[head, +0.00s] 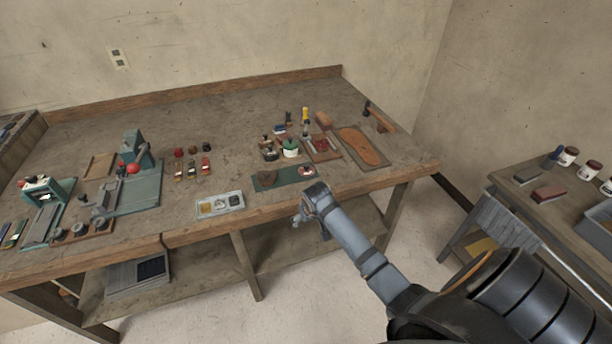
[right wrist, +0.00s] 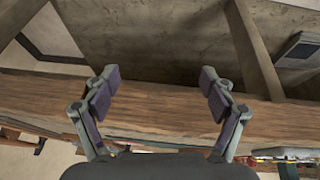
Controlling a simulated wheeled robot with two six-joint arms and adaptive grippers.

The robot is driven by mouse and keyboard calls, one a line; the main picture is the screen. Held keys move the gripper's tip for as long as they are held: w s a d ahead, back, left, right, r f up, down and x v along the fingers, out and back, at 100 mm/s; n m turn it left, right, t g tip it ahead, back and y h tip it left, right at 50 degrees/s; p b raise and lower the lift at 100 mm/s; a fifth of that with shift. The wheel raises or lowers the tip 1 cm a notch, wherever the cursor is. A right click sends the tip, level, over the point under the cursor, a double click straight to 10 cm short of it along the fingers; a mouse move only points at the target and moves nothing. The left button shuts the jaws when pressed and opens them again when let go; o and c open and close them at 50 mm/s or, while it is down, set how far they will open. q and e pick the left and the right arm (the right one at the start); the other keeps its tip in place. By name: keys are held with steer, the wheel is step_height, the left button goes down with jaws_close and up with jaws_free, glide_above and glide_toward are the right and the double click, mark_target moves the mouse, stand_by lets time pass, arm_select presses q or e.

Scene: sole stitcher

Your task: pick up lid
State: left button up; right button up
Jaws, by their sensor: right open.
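My right arm reaches in from the right in the head view. Its gripper (head: 305,215) is beside the front edge of the workbench, below a green mat (head: 268,181). In the right wrist view the gripper (right wrist: 158,84) is open, its fingers wide apart with nothing between them, facing the wooden bench edge. A lid cannot be told for certain. A round green container with a pale top (head: 291,148) stands behind the mat, and a small red and white item (head: 306,171) lies on the mat. My left gripper is not in view.
A side table (head: 542,205) stands at right. The bench's back middle is clear.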

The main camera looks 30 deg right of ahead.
step_height(320, 180, up, 8)
steer(key=w, duration=0.2)
steer(key=m+t, duration=0.1)
steer(key=m, duration=0.2)
glide_toward(307, 167)
steer(key=shift+h, duration=0.4)
steer(key=x, duration=0.9)
steer(key=shift+w+a+f, duration=0.1)
steer(key=shift+a+f, duration=0.2)
steer(key=shift+r, duration=0.1)
steer(key=shift+c, duration=1.1)
steer(key=c, duration=1.5)
